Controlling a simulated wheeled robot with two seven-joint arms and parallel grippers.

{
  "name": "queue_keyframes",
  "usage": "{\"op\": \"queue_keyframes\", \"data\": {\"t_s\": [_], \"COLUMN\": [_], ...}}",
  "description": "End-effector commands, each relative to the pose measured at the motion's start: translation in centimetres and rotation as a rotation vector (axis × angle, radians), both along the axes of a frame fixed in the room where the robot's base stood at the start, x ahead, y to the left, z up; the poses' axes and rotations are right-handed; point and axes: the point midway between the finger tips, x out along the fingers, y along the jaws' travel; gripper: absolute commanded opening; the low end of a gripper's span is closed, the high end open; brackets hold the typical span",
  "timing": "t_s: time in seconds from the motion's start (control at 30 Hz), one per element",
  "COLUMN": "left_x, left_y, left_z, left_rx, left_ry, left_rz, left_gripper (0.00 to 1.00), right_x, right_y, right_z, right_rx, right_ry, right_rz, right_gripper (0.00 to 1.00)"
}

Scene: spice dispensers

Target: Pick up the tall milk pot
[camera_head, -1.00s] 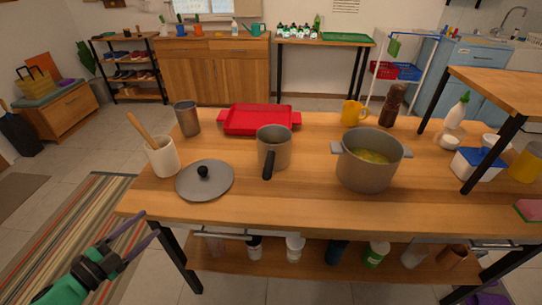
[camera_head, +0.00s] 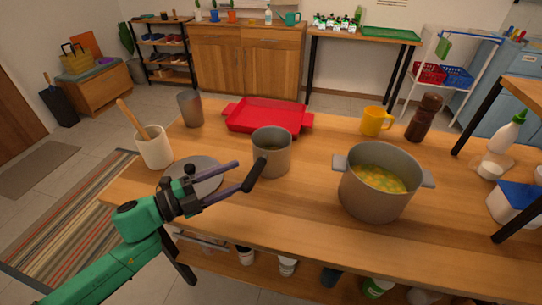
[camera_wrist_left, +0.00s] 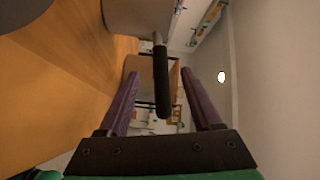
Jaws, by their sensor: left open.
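The tall milk pot (camera_head: 271,157) is a grey pot standing upright on the wooden table (camera_head: 240,222). Its black handle (camera_head: 255,174) points toward the near side of the table. My left gripper (camera_head: 240,177) is open at the handle, above the table. In the left wrist view, the black handle (camera_wrist_left: 161,82) shows between the two purple fingers of my left gripper (camera_wrist_left: 161,80), with space on both sides. Whether a finger touches it cannot be told. My right gripper is not in view.
A grey lid (camera_head: 205,170) lies under my left gripper. A large pot with soup (camera_head: 375,205) stands to the right. A red tray (camera_head: 268,118), a metal cup (camera_head: 189,109) and a utensil crock (camera_head: 155,150) stand behind and left. The table front is clear.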

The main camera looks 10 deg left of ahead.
Motion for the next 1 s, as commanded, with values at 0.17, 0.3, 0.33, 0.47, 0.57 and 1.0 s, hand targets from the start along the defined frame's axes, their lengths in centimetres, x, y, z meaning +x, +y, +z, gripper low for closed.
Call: {"op": "queue_keyframes", "data": {"t_s": [0.17,0.3,0.33,0.47,0.57,1.0], "left_x": [1.3,2.4,2.7,4.0,4.3,4.3], "left_y": [-1.4,-3.0,-3.5,-4.9,-5.4,-5.4], "left_z": [0.2,0.5,0.6,0.5,0.3,0.2], "left_rx": [0.000,-0.003,-0.004,-0.003,-0.002,-0.001], "left_ry": [-0.001,-0.003,-0.003,0.000,0.001,0.002], "left_rz": [0.001,0.001,0.001,0.003,0.001,0.002], "left_gripper": [0.66,0.66,0.66,0.66,0.66,0.00], "right_x": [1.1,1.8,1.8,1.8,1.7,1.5], "right_y": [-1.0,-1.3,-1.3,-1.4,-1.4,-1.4], "right_z": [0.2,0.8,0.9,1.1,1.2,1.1], "right_rx": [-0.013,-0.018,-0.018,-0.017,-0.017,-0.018], "right_ry": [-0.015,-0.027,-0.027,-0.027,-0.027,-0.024], "right_rz": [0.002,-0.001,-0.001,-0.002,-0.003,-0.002], "right_gripper": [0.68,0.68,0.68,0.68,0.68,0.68]}}
